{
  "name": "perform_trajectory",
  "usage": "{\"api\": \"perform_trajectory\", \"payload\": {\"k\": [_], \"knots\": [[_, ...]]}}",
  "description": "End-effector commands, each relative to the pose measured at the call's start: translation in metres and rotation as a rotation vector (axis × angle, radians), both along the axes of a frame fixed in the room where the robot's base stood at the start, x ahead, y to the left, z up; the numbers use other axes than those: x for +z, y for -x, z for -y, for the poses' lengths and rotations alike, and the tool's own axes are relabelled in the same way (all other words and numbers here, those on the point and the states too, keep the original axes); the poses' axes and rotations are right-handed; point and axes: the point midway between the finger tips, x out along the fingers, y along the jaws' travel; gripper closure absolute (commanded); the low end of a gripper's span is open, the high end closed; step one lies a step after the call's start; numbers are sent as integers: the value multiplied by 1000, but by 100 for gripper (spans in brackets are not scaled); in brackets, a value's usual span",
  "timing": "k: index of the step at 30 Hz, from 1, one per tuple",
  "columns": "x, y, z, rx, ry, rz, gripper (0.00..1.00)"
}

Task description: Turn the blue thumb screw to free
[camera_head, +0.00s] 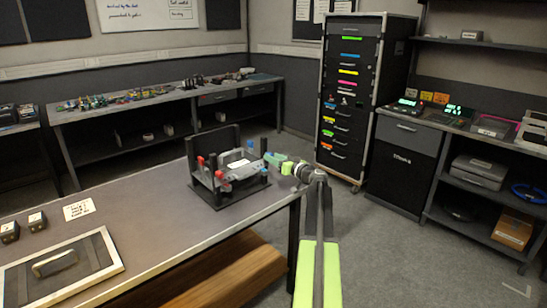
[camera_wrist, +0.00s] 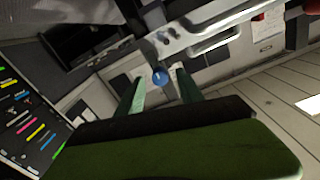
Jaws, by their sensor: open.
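The blue thumb screw (camera_wrist: 160,78) shows as a small round knob in the wrist view, below a grey bracket with holes. It appears between the two green fingers of my gripper (camera_wrist: 161,85), which are apart with a gap on each side of it. I cannot tell how far past the fingertips the screw lies. In the head view my gripper (camera_head: 273,159) is at the right side of a black fixture (camera_head: 232,196) on the table. Small blue and red knobs show on this fixture; which blue one is the screw is unclear there.
The fixture stands near the right end of the table (camera_head: 140,215). A tall drawer cabinet (camera_head: 355,95) stands behind. The floor right of the table is clear.

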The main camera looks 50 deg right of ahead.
Motion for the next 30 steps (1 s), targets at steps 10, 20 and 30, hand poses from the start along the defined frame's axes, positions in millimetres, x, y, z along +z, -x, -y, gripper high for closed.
{"api": "perform_trajectory", "payload": {"k": [10, 20, 30], "knots": [[0, -17, 1, -1, 0, 0, 56], [0, -16, 1, 0, 0, 0, 86], [0, -17, 7, -2, -2, 0, 100]]}}
